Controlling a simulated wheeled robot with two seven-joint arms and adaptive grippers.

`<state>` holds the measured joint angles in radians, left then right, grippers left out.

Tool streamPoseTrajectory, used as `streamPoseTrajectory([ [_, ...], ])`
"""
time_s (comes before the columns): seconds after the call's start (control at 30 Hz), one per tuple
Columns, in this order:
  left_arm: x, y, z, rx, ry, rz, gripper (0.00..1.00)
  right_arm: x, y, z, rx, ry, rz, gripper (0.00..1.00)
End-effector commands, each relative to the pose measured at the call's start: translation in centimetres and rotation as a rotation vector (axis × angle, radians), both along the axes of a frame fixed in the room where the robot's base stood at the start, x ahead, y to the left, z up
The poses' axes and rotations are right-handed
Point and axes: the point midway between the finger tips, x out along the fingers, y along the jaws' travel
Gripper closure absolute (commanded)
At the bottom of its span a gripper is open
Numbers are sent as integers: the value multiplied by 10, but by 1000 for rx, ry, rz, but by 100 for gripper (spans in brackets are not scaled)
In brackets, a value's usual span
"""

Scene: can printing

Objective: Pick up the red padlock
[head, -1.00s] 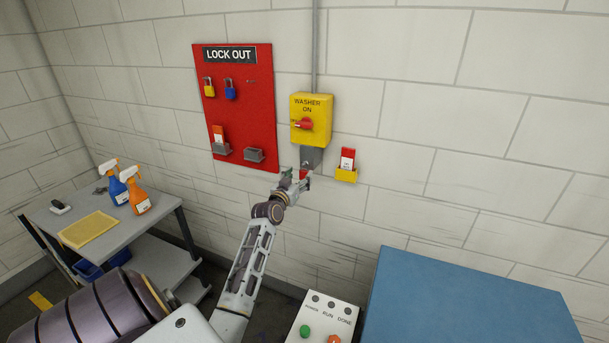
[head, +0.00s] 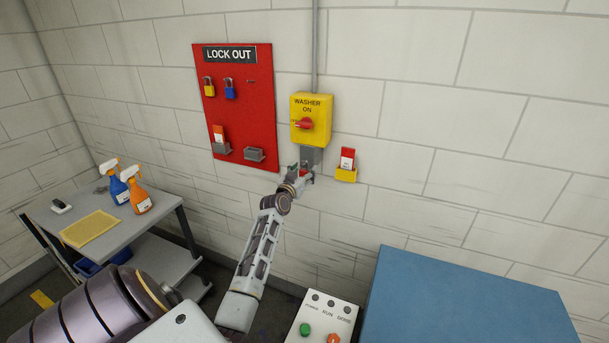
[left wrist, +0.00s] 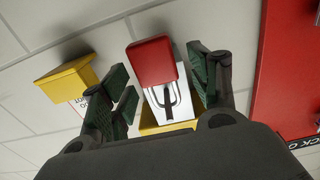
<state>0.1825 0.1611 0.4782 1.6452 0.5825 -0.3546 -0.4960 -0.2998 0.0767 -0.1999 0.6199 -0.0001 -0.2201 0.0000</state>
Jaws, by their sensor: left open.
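The red padlock (left wrist: 152,62) hangs by its shackle at the grey metal plate below the yellow washer switch box (head: 311,119). In the left wrist view its red body and metal shackle lie between the two dark green finger pads. My left gripper (head: 301,174) is just under that box, and it also shows in the left wrist view (left wrist: 158,78). It is open, with a finger on each side of the padlock. The right finger is close to the body; I cannot tell if it touches. In the head view the gripper mostly hides the padlock.
The red lockout board (head: 263,120) with a yellow padlock (head: 209,90) and a blue padlock (head: 230,93) is left of the switch. A yellow tag holder (head: 346,175) is close on the right. A blue surface (head: 465,305) and control panel (head: 322,318) stand below.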

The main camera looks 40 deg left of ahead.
Motion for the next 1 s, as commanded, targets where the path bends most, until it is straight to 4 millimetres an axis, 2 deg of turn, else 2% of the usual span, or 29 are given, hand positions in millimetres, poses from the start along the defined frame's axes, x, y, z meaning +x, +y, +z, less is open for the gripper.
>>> streamPoseTrajectory([
  [0.1,0,0,0,0,0,0,42,0,0,0,0,0,0,100],
  [0.4,0,0,0,0,0,0,80,0,-1,0,-1,0,0,100],
  [0.5,0,0,0,0,-1,0,90,0,-2,0,-2,1,1,100],
  [0.8,0,0,2,0,-1,0,90,0,-5,0,-5,0,2,100],
  [1.0,0,0,11,2,-3,0,90,0,-5,-2,-5,0,2,100],
])
